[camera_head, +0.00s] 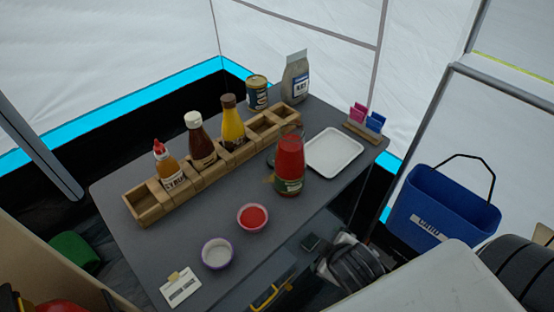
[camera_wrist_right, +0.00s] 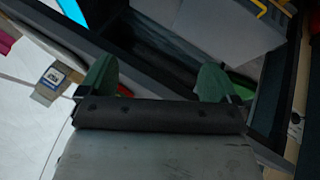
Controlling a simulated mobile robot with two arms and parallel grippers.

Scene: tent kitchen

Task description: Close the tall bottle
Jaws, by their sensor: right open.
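Several bottles stand on the grey table in the head view. A red bottle (camera_head: 290,163) stands upright outside the rack, beside the white tray; I cannot make out a cap on it. In the wooden rack are a syrup bottle with a red tip (camera_head: 168,168), a brown bottle with a white cap (camera_head: 201,142) and a yellow bottle with a dark cap (camera_head: 233,124). Which one is the tall bottle is not clear. My right gripper (camera_wrist_right: 156,78) is open and empty, its green fingertips wide apart, away from the bottles. My left gripper is not in view.
The rack (camera_head: 146,206) runs along the table (camera_head: 120,238). A white tray (camera_head: 335,152), a red-filled bowl (camera_head: 252,218), a purple-rimmed bowl (camera_head: 217,254), a can (camera_head: 257,93) and a grey bag (camera_head: 295,78) share it. A blue bin (camera_head: 440,208) hangs at right.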

